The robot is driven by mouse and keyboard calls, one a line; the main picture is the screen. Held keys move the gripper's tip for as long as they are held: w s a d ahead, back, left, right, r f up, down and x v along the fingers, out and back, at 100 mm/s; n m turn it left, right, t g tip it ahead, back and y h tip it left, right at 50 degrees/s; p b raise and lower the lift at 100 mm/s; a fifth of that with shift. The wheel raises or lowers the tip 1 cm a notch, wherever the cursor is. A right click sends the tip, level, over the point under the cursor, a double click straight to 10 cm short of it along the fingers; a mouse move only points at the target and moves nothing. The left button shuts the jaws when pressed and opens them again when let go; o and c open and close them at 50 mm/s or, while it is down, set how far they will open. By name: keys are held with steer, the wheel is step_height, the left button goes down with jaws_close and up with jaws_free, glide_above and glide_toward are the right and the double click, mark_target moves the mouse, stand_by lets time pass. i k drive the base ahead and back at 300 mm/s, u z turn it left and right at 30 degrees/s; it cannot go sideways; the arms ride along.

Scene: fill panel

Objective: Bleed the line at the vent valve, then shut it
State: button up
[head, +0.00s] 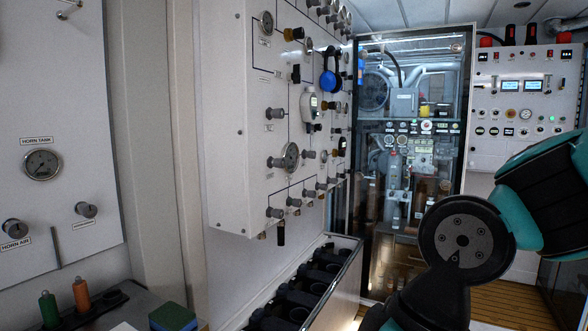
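A white fill panel (230,130) stands on the left wall, seen at a steep angle. It carries several grey knobs, among them a lower-left knob (275,213) and a middle knob (275,163), joined by dark lines. A round gauge (290,156) sits in the middle and another gauge (266,23) near the top. Labels are too small to read, so I cannot tell which knob is the vent valve. My teal and black arm is at the lower right, apart from the panel. My gripper is not in view.
A black rack (345,247) with several dark slots stands below the panel. A glass-fronted cabinet (415,70) and a control panel (520,100) are at the back. A separate panel with a horn tank gauge (41,164) is at the left. Wooden floor shows at right.

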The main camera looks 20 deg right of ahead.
mark_target(279, 163)
steer(key=z, duration=0.7)
steer(key=i, duration=1.1)
steer(key=u, duration=0.05)
